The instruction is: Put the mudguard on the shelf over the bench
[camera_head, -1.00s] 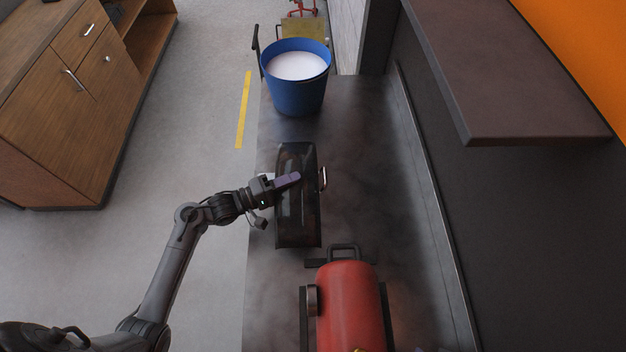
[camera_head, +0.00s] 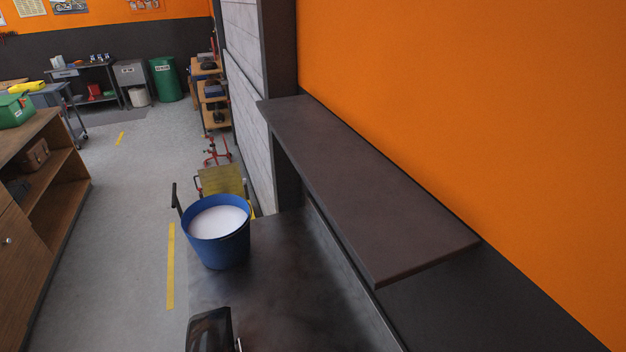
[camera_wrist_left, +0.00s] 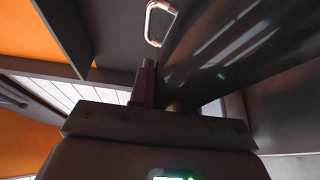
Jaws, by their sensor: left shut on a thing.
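The mudguard (camera_head: 209,331) is a dark, glossy curved piece. Only its far end shows at the bottom edge of the head view, over the bench. It fills the upper right of the left wrist view (camera_wrist_left: 235,50). My left gripper (camera_wrist_left: 160,88) is shut on the mudguard; it is out of the head view. I cannot tell whether the mudguard touches the bench. The shelf (camera_head: 365,195) is a dark brown board on the wall above the bench (camera_head: 270,270), and its visible top is bare. My right gripper is not in view.
A blue bucket (camera_head: 220,252) with white contents stands on the bench beyond the mudguard. The orange wall (camera_head: 480,110) rises behind the shelf. A wooden cabinet (camera_head: 62,185) is at the left, across a clear floor aisle.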

